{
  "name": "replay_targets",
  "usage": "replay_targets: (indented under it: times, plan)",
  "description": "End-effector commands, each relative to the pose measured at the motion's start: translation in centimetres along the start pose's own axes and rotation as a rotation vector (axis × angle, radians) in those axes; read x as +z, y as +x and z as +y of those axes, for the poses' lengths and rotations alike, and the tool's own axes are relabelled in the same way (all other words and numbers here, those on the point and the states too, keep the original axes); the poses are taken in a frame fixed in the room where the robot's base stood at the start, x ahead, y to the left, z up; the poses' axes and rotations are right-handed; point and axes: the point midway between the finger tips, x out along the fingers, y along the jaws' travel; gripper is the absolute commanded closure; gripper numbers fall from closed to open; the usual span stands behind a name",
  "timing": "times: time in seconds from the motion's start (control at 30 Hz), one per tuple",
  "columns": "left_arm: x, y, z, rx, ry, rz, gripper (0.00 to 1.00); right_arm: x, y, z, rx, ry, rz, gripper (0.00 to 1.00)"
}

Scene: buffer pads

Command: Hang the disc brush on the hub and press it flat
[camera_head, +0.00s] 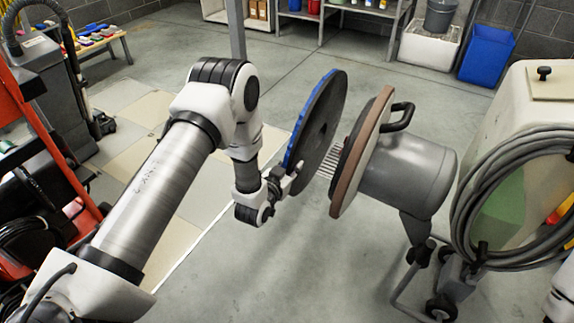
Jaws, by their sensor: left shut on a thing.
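The disc brush (322,128) is a dark round disc with a blue rim. It stands almost upright in the middle of the view. My left gripper (287,181) is shut on its lower left edge; the fingertips are partly hidden. The machine's round head with a brown rim (346,182) faces the disc from the right, with a grey motor housing (408,172) behind it. A gap shows between disc and head. The hub on the head's face is mostly hidden by the disc; some light bristle-like strips show in the gap. My right gripper is not in view.
A black handle (402,114) sticks up behind the head. The beige machine body with coiled grey hose (468,205) stands at right. A blue bin (487,54) and shelves are at the back. An orange frame stands at left. Floor below the disc is clear.

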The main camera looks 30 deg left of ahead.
Motion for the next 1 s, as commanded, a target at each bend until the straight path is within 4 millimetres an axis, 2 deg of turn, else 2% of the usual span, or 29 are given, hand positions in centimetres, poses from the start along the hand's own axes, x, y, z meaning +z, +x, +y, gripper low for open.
replay_targets:
  times: [0.67,1.0]
  plan:
    - [-0.2,-0.1,5.2,0.001,0.002,0.006,1.0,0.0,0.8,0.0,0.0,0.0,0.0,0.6]
    - [-0.3,-0.1,5.7,0.0,0.002,0.005,1.0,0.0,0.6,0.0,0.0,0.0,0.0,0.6]
